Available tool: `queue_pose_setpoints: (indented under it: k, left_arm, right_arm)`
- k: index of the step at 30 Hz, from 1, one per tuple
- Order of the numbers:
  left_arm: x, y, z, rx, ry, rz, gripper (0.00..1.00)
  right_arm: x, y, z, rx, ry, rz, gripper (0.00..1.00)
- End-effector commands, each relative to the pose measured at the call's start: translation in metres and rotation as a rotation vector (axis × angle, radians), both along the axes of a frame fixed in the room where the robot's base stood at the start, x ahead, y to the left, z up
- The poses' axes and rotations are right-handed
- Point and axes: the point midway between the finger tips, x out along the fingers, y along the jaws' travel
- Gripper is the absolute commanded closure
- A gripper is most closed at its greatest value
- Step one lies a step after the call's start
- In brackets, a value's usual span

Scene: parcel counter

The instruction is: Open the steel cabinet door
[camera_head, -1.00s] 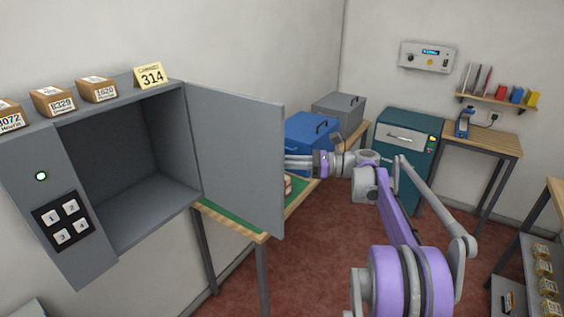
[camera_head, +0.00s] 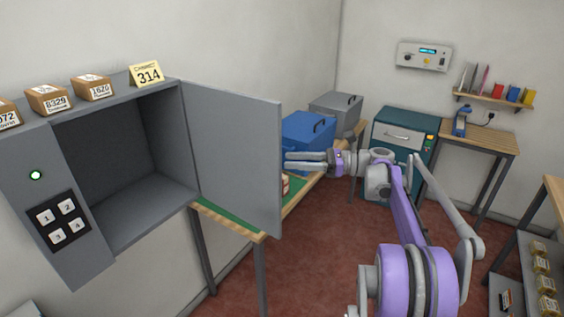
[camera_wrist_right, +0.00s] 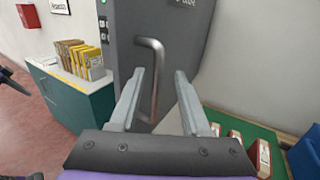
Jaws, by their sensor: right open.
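The grey steel cabinet (camera_head: 88,260) is on the left in the head view. Its door (camera_head: 238,160) stands wide open, swung out to the right, and the empty inside shows. In the right wrist view the outer face of the door (camera_wrist_right: 190,20) carries a curved metal bar handle (camera_wrist_right: 157,75). My right gripper (camera_head: 286,161) is just right of the door's free edge in the head view. In the wrist view its open fingers (camera_wrist_right: 160,75) point at the door, with the handle showing between them and nothing gripped.
A keypad (camera_head: 57,222) with a lit green lamp (camera_head: 36,175) is on the cabinet front. Small parcels (camera_head: 46,99) and a 314 card (camera_head: 147,73) are on top. A green-topped table (camera_head: 235,221) stands behind the door, with a blue box (camera_head: 305,138). Red floor is open in the middle.

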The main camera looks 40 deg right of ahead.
Motion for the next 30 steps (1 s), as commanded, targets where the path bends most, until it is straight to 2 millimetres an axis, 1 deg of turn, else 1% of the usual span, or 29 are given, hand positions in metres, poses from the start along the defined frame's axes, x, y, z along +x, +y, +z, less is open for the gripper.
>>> queue_pose_setpoints:
  k: [1, 3, 6, 10, 15, 30]
  left_arm:
    - [-0.001, 0.0, -0.004, 0.0, 0.003, 0.0, 1.0]
    - [-0.002, 0.0, -0.006, 0.0, 0.004, 0.0, 1.0]
    - [-0.003, 0.0, -0.008, 0.0, 0.006, 0.0, 1.0]
    - [-0.004, 0.0, -0.01, 0.0, 0.007, 0.0, 1.0]
    - [-0.004, 0.0, -0.01, 0.0, 0.007, 0.0, 1.0]
    - [-0.004, 0.0, -0.01, 0.0, 0.007, 0.0, 1.0]
  right_arm:
    - [-0.008, -0.01, -0.002, 0.0, 0.001, -0.004, 0.53]
    - [-0.016, -0.021, -0.002, 0.0, 0.001, -0.004, 0.53]
    - [-0.027, -0.034, -0.001, 0.0, 0.001, -0.003, 0.53]
    - [-0.037, -0.045, -0.001, 0.0, 0.001, -0.001, 0.53]
    - [-0.041, -0.05, 0.0, 0.0, 0.0, 0.0, 0.53]
    - [-0.041, -0.049, 0.0, 0.0, 0.0, 0.0, 0.53]
